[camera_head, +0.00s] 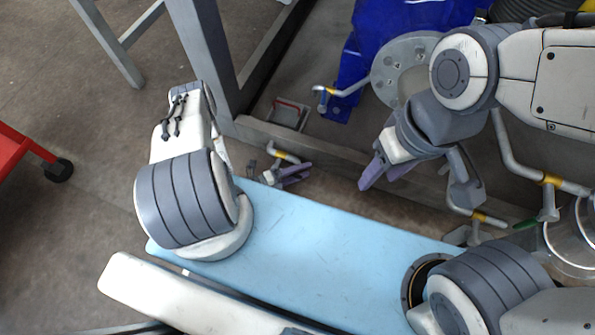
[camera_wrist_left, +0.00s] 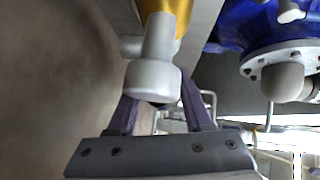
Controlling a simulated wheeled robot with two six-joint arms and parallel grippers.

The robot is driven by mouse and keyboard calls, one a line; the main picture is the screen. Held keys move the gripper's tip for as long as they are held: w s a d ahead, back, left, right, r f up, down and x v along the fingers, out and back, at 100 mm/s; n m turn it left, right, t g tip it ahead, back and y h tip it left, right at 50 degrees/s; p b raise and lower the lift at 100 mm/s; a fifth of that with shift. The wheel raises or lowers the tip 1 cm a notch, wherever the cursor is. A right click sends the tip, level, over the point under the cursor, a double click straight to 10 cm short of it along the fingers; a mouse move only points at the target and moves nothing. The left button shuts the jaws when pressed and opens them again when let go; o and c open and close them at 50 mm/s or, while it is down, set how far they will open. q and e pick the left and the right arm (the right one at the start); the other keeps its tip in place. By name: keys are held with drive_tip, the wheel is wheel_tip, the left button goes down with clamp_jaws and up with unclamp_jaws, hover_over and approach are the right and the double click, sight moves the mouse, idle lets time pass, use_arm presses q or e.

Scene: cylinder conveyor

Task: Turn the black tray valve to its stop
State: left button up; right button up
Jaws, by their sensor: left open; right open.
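A grey valve handle with a yellow band (camera_head: 280,153) sits low by the grey beam, beyond the blue surface. In the left wrist view its rounded grey end (camera_wrist_left: 153,80) fills the space over the gap between my fingers. My left gripper (camera_head: 293,175) is open just below this handle; its purple fingers (camera_wrist_left: 160,115) show on either side of the handle end. I cannot tell whether they touch it. My right gripper (camera_head: 383,172) is open and empty, hanging further right. No black tray is clearly identifiable; a small dark tray with a red handle (camera_head: 287,113) lies behind the beam.
Other yellow-banded handles stand at the top (camera_head: 327,91) and right (camera_head: 550,180). A blue flanged machine (camera_head: 400,15) is behind, with its grey flange (camera_head: 405,65). A grey frame post (camera_head: 207,55) rises near my left arm. A red cart (camera_head: 20,150) stands far left.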

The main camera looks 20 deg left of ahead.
use_arm(q)
drive_tip(key=shift+s+a+r, duration=0.15)
drive_tip(key=shift+s+a, duration=0.1)
drive_tip(key=shift+a, duration=0.15)
drive_tip(key=p+v, duration=0.3)
drive_tip(key=v, duration=0.4)
drive_tip(key=shift+s+a, duration=0.25)
drive_tip(key=shift+v, duration=0.85)
